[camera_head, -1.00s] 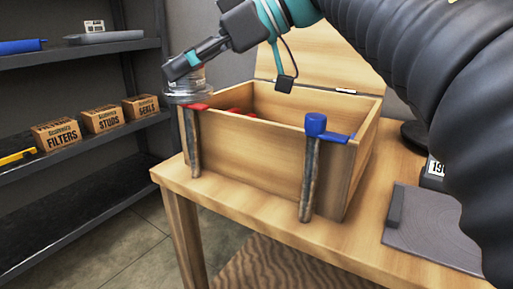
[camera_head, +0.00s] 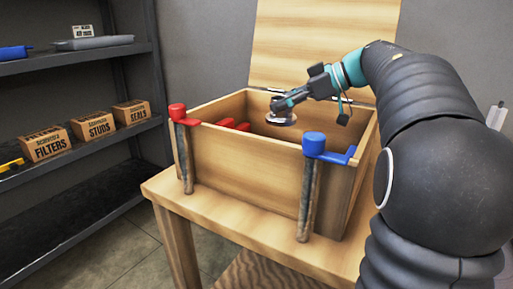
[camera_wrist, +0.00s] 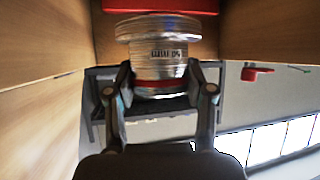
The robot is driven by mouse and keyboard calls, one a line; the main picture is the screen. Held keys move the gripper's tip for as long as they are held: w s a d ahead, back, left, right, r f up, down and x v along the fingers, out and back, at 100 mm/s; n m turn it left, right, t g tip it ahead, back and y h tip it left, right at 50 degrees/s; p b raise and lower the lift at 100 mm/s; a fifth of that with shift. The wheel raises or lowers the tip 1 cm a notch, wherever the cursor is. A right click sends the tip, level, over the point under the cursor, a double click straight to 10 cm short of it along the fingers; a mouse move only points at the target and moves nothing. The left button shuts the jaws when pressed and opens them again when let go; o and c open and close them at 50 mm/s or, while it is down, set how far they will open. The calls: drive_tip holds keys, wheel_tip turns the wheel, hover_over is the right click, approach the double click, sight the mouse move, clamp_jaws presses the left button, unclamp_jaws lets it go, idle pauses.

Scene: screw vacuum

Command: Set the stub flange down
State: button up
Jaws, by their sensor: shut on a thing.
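The stub flange (camera_head: 281,119) is a silvery metal disc with a short neck. My gripper (camera_head: 284,105) is shut on the neck, with one finger on each side in the wrist view (camera_wrist: 161,84). I cannot tell the exact gap between the flange and the box floor, which the front wall hides.
Red (camera_head: 178,111) and blue (camera_head: 314,143) latch-like pieces sit on the front rim. The lid (camera_head: 310,48) stands open behind. A shelf with cartons (camera_head: 90,127) stands left.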

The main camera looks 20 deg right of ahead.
sight(288, 120)
drive_tip(key=x, duration=0.3)
drive_tip(key=s+x, duration=0.1)
drive_tip(key=x, duration=0.3)
drive_tip(key=s+a+x, duration=0.1)
drive_tip(key=x, duration=0.2)
drive_tip(key=shift+w+a+f, duration=0.1)
drive_tip(key=shift+f, duration=2.25)
drive_tip(key=shift+f, duration=0.1)
drive_tip(key=o, duration=1.3)
drive_tip(key=shift+o, duration=0.2)
drive_tip(key=v, duration=1.2)
